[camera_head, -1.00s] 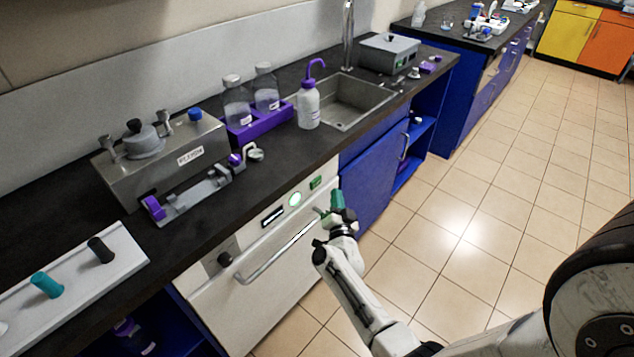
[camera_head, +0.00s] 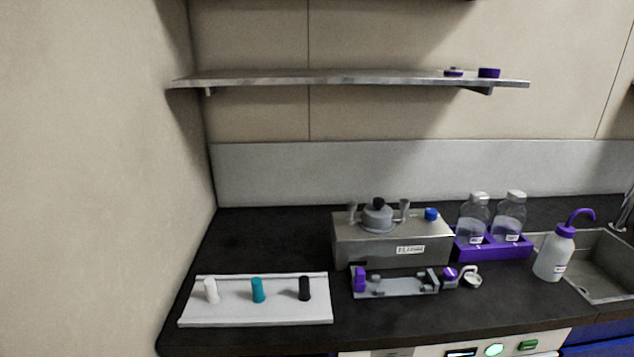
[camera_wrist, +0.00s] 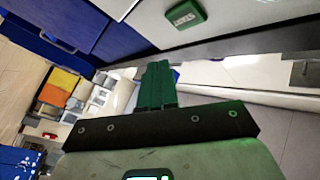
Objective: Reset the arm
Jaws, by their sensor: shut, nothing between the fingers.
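My gripper (camera_wrist: 158,85) shows in the wrist view as green fingers pressed together on a dark mount. The fingers are shut with nothing between them. My arm and gripper are out of the head view.
A dark counter (camera_head: 265,235) holds a white tray (camera_head: 230,318) with three pegs, a steel unit (camera_head: 390,245), a small grey fixture (camera_head: 400,288) and a purple rack (camera_head: 490,252) with two bottles. A wash bottle (camera_head: 553,256) stands by the sink (camera_head: 605,275). A shelf (camera_head: 340,78) hangs above.

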